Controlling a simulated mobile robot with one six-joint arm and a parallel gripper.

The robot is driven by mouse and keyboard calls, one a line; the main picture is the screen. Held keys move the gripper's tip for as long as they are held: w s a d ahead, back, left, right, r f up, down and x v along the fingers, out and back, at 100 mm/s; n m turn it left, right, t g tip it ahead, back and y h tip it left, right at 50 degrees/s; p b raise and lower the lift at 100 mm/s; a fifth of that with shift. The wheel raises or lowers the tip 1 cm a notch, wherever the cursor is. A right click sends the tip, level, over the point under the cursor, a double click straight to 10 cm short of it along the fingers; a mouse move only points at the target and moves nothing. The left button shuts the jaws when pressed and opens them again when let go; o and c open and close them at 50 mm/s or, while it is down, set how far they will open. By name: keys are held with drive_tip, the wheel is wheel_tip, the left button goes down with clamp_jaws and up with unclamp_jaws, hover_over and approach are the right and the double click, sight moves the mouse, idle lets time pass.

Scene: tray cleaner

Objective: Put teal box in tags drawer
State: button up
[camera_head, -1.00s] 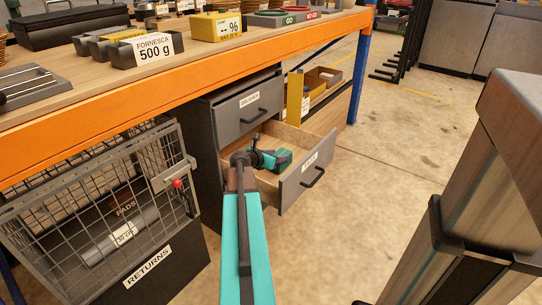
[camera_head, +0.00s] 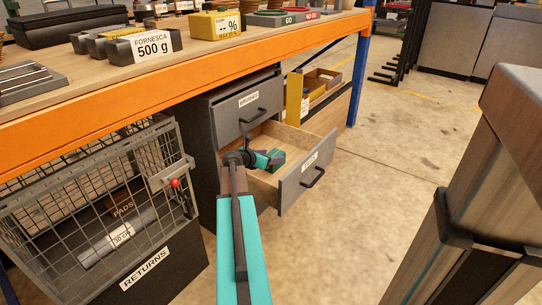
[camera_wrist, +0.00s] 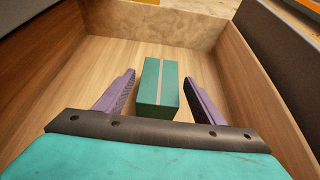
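The teal box (camera_wrist: 157,88) has a pale stripe along its top and lies on the wooden floor of the open drawer (camera_wrist: 98,58) in the wrist view. My gripper (camera_wrist: 159,74) is open, with its purple fingers on either side of the box and a visible gap on each side. In the head view my gripper (camera_head: 268,160) is inside the open lower drawer (camera_head: 305,178), whose front label is too small to read surely. The box cannot be told apart from my gripper there.
A shut drawer (camera_head: 248,107) sits directly above the open one. A wire returns bin (camera_head: 90,200) stands at left under the orange-edged workbench (camera_head: 210,75). Yellow and brown bins (camera_head: 310,90) stand behind the drawer. The floor (camera_head: 385,190) right of the drawer is clear.

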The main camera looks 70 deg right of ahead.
drive_tip(key=shift+o, duration=0.2)
drive_tip(key=shift+r, duration=0.1)
drive_tip(key=shift+w+a+r, duration=0.15)
drive_tip(key=shift+a+r, duration=0.15)
drive_tip(key=shift+a, duration=0.15)
drive_tip(key=p+v, duration=0.3)
drive_tip(key=v, duration=0.8)
drive_tip(key=shift+f, duration=0.1)
idle(0.4)
